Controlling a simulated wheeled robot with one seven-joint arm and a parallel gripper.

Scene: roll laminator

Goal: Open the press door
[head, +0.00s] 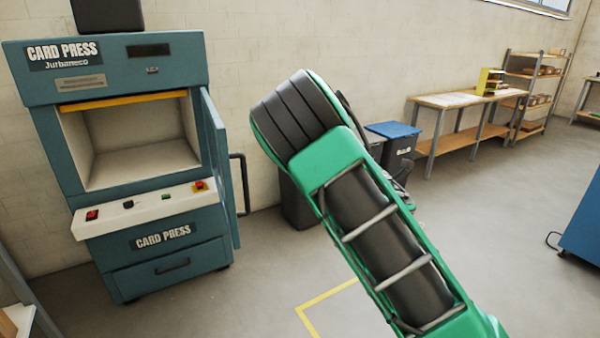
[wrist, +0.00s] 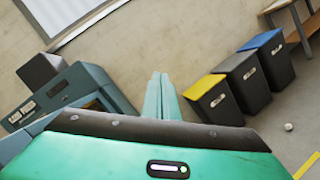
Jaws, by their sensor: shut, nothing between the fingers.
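The teal card press (head: 160,255) stands at the left in the head view, against the wall. Its door (head: 223,170) is hinged on the right side and stands swung out, seen almost edge-on. The pale chamber (head: 140,140) behind it is exposed. A dark bar handle (head: 245,185) is on the door's outer face. The press (wrist: 75,85) also shows at the left in the wrist view. My gripper (wrist: 163,78) shows there as two pale green fingers close together, shut and empty, apart from the handle. In the head view my green arm hides most of the gripper.
Bins with blue (wrist: 259,38), grey and yellow lids stand along the wall right of the press. A workbench (head: 465,100) and shelves (head: 535,85) are farther right. A blue cabinet (head: 583,225) is at the right edge. The floor before the press is clear, with yellow markings.

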